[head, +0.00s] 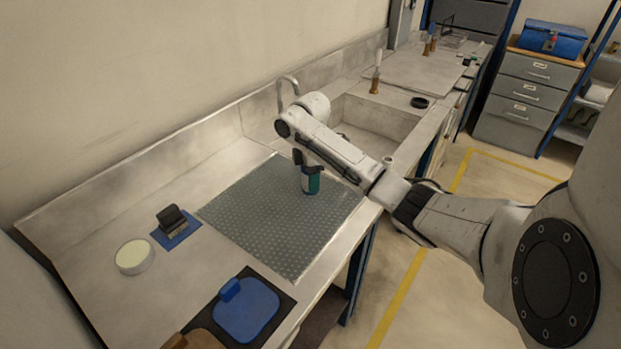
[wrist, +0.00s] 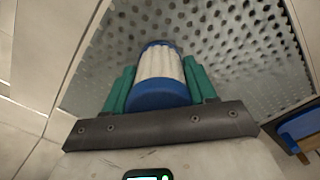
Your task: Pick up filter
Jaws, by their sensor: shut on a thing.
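The filter (wrist: 162,68) is a white pleated cylinder with blue end caps, seen in the wrist view between two green fingers. My gripper (wrist: 160,78) is shut on it, one finger against each side. In the head view my gripper (head: 311,180) points down over the perforated grey mat (head: 250,225), at its far right part. There the fingers hide most of the filter, and I cannot tell whether its lower end touches the mat.
Left of the mat are a dark block on a blue pad (head: 175,228) and a round pale-topped disc (head: 134,256). A blue plate (head: 246,310) lies on a black pad in front. A sink (head: 375,125) with a tap is behind my arm. The mat is otherwise clear.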

